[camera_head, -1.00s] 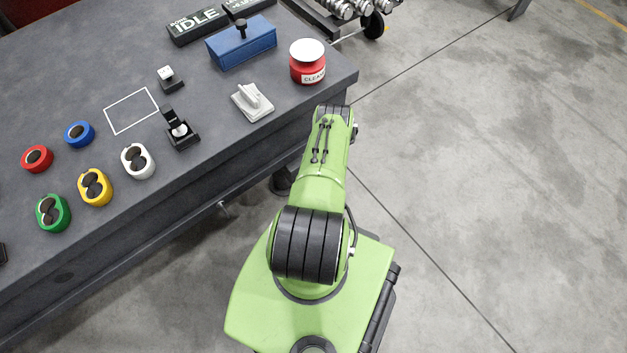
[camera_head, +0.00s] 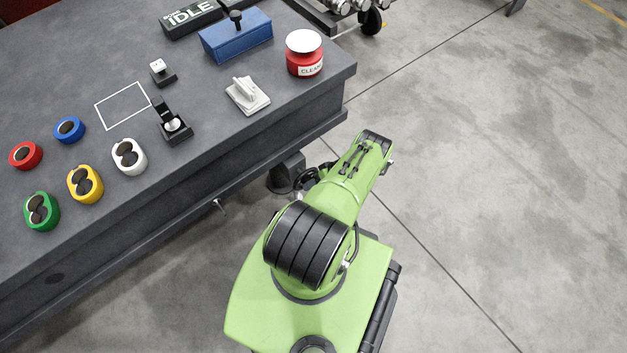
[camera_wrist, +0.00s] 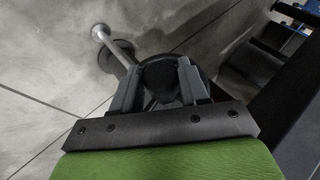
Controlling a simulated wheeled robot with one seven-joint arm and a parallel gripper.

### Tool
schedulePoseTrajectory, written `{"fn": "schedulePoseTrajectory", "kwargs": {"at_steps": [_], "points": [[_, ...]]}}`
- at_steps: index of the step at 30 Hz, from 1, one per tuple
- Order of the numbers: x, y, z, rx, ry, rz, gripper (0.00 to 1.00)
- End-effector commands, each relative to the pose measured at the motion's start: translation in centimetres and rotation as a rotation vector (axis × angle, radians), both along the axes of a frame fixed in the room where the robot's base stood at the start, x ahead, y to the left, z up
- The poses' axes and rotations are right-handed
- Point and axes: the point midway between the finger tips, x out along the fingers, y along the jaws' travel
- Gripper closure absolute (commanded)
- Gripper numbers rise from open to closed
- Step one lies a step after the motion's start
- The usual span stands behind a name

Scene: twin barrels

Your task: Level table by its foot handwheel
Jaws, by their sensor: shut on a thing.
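The table (camera_head: 100,220) is a dark grey slab on the left in the head view. Part of the wheel's rim curves behind the fingers. A metal rod (camera_wrist: 112,45) with a dark disc beside it shows to the left.
A wheeled cart (camera_head: 345,15) stands beyond the table. The floor to the right is clear.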

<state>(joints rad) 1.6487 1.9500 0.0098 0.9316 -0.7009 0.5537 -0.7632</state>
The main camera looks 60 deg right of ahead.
Motion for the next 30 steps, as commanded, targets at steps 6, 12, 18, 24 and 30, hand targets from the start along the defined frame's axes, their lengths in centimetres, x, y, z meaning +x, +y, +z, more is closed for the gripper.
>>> {"fn": "schedulePoseTrajectory", "kwargs": {"at_steps": [6, 12, 18, 24, 30], "points": [[-0.06, -0.19, -0.14, 0.066, -0.034, -0.005, 0.86], [-0.05, -0.19, -0.14, 0.091, -0.047, -0.001, 0.86], [-0.03, -0.16, -0.14, 0.095, -0.048, 0.000, 0.86], [-0.02, -0.15, -0.16, 0.095, -0.048, 0.000, 0.54], [-0.02, -0.12, -0.15, 0.096, -0.048, 0.001, 0.30]]}}
